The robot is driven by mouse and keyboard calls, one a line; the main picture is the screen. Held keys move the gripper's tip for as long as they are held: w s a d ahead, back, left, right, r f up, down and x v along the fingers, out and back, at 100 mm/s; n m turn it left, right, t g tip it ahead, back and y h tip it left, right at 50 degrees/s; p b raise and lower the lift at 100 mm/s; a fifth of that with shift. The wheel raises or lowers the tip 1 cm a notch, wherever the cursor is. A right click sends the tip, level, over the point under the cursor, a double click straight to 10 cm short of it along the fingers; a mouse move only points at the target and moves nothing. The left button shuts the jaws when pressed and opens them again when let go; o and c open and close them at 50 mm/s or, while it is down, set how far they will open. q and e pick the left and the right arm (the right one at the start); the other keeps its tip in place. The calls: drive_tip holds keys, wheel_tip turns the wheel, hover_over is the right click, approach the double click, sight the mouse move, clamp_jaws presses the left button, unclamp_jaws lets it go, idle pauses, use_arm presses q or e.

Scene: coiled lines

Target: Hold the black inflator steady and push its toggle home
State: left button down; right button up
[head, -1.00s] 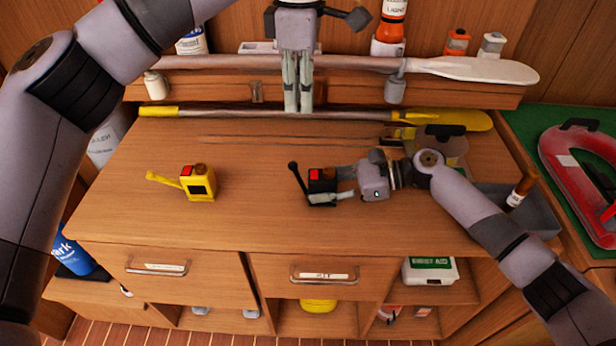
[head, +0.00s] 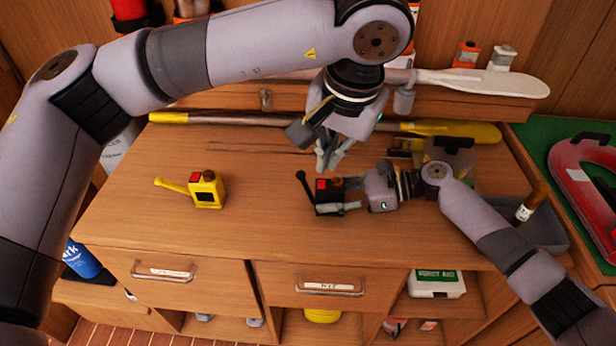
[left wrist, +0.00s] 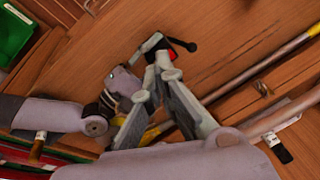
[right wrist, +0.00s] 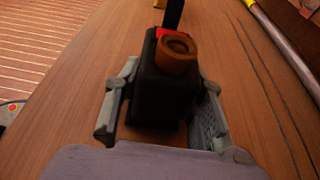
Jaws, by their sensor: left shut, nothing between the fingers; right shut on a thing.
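The black inflator (head: 327,193) stands on the bench top with a red patch and a brown round cap on top. Its black toggle lever (head: 306,187) sticks up and out to the left. In the right wrist view the inflator body (right wrist: 162,95) sits between the fingers. My right gripper (head: 341,196) is shut on it from the right. My left gripper (head: 325,166) is shut and empty, pointing down just above and behind the inflator, apart from the toggle. In the left wrist view, the fingertips (left wrist: 158,62) are near the inflator (left wrist: 183,45).
A yellow inflator (head: 207,190) with its own lever stands to the left on the bench. A yellow-ended pole (head: 240,120) lies along the back. A grey tray (head: 540,225) holding a brown-handled tool is at the right. The front middle of the bench is clear.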

use_arm(q)
drive_tip(key=shift+f, duration=0.15)
hover_over(307, 188)
drive_tip(key=s, duration=0.3)
wheel_tip(307, 188, down, 11)
drive_tip(key=shift+d+r, duration=0.15)
drive_tip(key=shift+r, duration=0.05)
drive_tip(key=shift+a+h, duration=0.45)
drive_tip(key=shift+h, duration=0.05)
